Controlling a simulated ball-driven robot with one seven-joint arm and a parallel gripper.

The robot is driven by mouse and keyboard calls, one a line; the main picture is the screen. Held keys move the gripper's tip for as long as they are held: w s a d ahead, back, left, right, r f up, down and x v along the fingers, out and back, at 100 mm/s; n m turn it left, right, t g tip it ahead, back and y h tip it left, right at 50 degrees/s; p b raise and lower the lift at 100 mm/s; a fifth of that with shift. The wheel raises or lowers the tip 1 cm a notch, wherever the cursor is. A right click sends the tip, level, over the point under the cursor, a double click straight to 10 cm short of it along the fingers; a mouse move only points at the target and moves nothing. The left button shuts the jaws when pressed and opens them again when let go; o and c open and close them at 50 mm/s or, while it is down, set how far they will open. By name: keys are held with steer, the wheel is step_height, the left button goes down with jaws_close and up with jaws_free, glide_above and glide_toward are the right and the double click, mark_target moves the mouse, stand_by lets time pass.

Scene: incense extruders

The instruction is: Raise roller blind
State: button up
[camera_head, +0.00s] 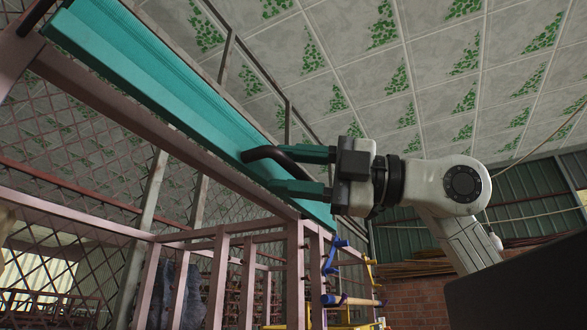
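The roller blind (130,62) is a long teal, box-like piece that runs from the upper left down to the middle, along a brown-pink metal beam. A dark curved bar (264,151), which looks like a handle, stands out near its lower right end. My gripper (283,169) reaches in from the right, its two teal fingers spread apart. The dark bar runs into the space between the fingers. I see a gap between the bar and the lower finger; whether the bar touches the upper finger I cannot tell. The far end of the bar is partly hidden.
Below the beam stands a brown-pink metal frame (295,275) with several posts. Blue and yellow metal parts (335,298) stand behind it. Wire mesh (60,150) fills the left. A tiled ceiling with green marks (420,90) is above. A brick wall (420,300) is at the lower right.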

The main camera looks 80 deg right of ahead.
steer(key=shift+s, duration=0.1)
steer(key=b+v, duration=0.3)
steer(key=v, duration=0.7)
steer(key=shift+s, duration=0.35)
